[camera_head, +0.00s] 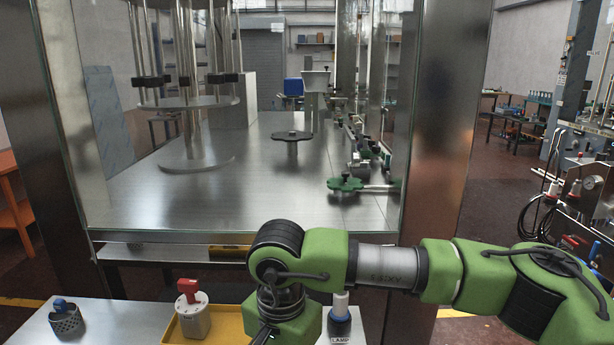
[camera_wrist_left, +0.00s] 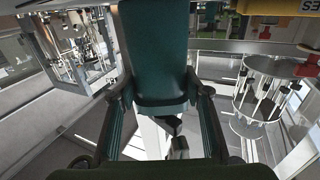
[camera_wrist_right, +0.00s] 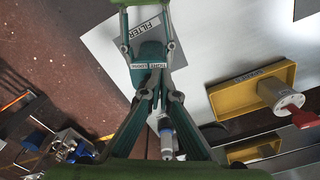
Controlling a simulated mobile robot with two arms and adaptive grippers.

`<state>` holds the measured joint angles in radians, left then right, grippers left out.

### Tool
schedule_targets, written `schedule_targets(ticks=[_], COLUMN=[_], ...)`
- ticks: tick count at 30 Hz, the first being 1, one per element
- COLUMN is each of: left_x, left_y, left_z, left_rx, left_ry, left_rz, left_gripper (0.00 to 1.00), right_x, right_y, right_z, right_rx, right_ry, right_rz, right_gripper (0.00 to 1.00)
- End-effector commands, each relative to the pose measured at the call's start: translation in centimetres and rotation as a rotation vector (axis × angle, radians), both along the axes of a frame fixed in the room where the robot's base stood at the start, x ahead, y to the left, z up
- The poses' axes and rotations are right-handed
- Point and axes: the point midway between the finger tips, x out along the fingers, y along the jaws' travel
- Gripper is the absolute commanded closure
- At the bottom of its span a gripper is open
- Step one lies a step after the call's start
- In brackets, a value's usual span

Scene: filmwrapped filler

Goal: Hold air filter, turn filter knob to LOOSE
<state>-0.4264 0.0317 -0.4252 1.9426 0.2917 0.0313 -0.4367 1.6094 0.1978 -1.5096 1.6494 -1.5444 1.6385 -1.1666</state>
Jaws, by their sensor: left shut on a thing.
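The teal air filter (camera_wrist_left: 155,45) fills the top middle of the left wrist view. My left gripper (camera_wrist_left: 162,92) is shut on it, a finger at each side. In the right wrist view the filter (camera_wrist_right: 152,48) lies between the left gripper's fingers, with LOOSE and TIGHT labels side by side near its lower end. My right gripper (camera_wrist_right: 155,78) has its fingers converged close to these labels. The fingertips cover the knob, so I cannot tell whether they touch it. In the head view my right arm reaches in from the right; both gripper tips and the filter are not visible there.
A yellow tray (camera_head: 236,322) holds a white container (camera_head: 194,318) with a red top. A glass-fronted metal cabinet with a steel floor (camera_head: 260,195) stands behind.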

Motion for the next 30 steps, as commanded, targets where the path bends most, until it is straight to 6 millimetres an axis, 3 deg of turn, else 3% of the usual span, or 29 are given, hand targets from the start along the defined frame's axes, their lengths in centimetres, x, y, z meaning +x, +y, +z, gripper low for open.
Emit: schedule_targets(ticks=[30], left_x=[0.1], left_y=[0.2], left_z=[0.5], left_rx=[-0.006], left_ry=[-0.010], left_rz=[0.005], left_gripper=[0.84], right_x=[-1.2], right_y=[-1.9], right_z=[-0.1], right_rx=[-0.006], right_ry=[-0.001], right_rz=[-0.006], right_gripper=[1.00])
